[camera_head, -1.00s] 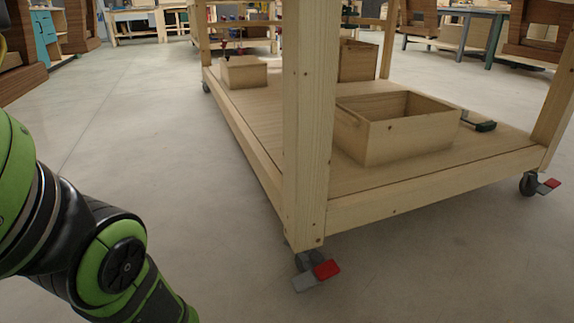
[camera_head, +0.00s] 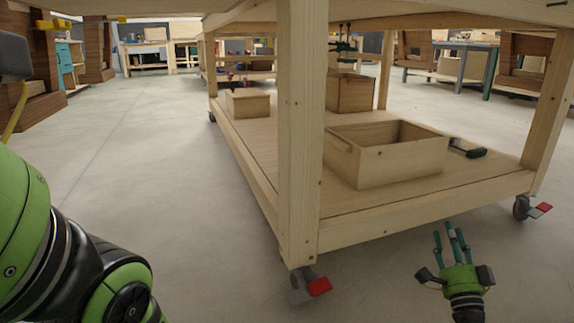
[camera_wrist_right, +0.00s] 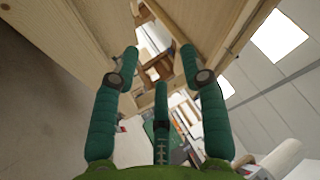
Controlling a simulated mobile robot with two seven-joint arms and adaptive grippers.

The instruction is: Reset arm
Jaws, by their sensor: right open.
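My right gripper (camera_head: 452,243) shows at the lower right of the head view, in front of the workbench's lower frame, fingers pointing up. Its green fingers are spread open and hold nothing. In the right wrist view the open fingers (camera_wrist_right: 160,85) point toward wooden beams and the underside of the bench. My left arm, green and black, fills the lower left of the head view. Its gripper is out of view.
A wooden workbench (camera_head: 300,150) on casters stands ahead. Its lower shelf (camera_head: 270,180) carries an open wooden box (camera_head: 385,165), a second box (camera_head: 350,95), a small block-like box (camera_head: 247,103) and a dark clamp (camera_head: 468,150). Grey floor (camera_head: 130,150) is clear to the left.

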